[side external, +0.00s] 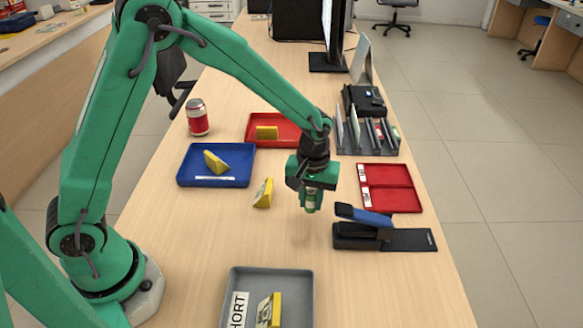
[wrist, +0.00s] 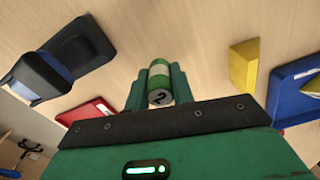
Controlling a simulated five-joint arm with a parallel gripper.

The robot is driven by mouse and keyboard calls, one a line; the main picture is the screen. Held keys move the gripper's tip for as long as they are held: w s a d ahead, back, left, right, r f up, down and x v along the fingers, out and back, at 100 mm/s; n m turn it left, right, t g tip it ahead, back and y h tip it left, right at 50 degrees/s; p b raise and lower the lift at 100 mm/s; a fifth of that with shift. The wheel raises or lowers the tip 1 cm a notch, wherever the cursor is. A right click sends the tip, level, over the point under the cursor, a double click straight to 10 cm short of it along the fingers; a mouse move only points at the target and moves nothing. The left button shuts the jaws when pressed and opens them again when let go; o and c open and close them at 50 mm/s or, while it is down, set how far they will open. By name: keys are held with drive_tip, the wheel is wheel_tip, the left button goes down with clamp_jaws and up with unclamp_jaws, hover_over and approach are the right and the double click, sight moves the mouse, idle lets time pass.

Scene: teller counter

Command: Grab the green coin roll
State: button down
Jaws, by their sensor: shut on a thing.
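The green coin roll (wrist: 159,70) is green with a pale band and an end marked "2". My gripper (wrist: 157,85) is shut on it, with one finger on each side, in the wrist view. In the side external view my gripper (side external: 310,200) hangs above the bare counter, between a yellow wedge-shaped piece (side external: 263,193) and the stapler (side external: 365,228). The roll (side external: 310,198) shows only in part there, between the fingers, and a faint shadow lies on the counter below.
A blue tray (side external: 184,180) and a red tray (side external: 290,120) each hold a yellow piece. A grey tray (side external: 305,285) marked "SHORT" is at the front. A two-part red tray (side external: 390,188) and a sorter rack (side external: 368,148) stand right. A red can (side external: 198,118) stands back left.

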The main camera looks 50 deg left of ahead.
drive_tip(key=shift+r, duration=0.9)
drive_tip(key=s+d+r, duration=0.6)
drive_tip(key=s+d, duration=0.2)
drive_tip(key=shift+s+r, duration=0.2)
drive_tip(key=shift+r, duration=0.1)
drive_tip(key=shift+w, duration=0.1)
